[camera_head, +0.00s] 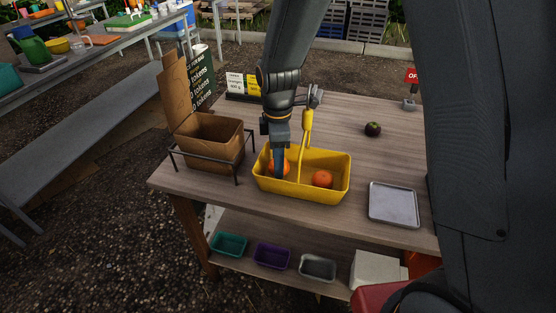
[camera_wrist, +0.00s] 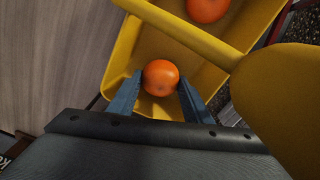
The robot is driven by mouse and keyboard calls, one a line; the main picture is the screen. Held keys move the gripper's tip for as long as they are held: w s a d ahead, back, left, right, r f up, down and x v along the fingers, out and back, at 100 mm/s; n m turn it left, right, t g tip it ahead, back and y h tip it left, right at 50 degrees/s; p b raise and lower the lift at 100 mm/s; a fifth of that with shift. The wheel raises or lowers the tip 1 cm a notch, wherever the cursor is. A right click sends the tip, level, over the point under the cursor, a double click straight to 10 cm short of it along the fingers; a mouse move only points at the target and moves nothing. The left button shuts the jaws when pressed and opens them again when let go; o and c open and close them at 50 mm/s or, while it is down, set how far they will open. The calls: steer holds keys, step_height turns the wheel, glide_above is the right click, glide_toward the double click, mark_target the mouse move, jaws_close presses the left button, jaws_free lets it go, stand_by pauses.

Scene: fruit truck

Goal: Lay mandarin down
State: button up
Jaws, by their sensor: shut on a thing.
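An orange mandarin (camera_head: 281,167) is between the fingers of my gripper (camera_head: 278,170), at the left end of a yellow tub (camera_head: 300,191). In the wrist view the fingers press on both sides of the mandarin (camera_wrist: 160,77), inside the tub's walls. Whether the mandarin touches the tub's floor I cannot tell. A second orange mandarin (camera_head: 322,179) lies in the right part of the tub. It also shows at the top of the wrist view (camera_wrist: 207,8). The tub's yellow handle (camera_head: 304,135) stands up close to my gripper.
An open cardboard box (camera_head: 210,140) in a wire stand is left of the tub. A grey tray (camera_head: 393,203) is at the right, with a dark round fruit (camera_head: 373,129) behind it. Small coloured tubs, including a purple one (camera_head: 271,256), are on the lower shelf.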

steer(key=shift+f, duration=0.7)
stand_by(0.8)
steer(key=o, duration=1.3)
steer(key=shift+c, duration=0.2)
steer(key=shift+r, duration=0.1)
step_height(320, 180, up, 13)
steer(key=p, duration=0.9)
steer(key=shift+d, duration=0.1)
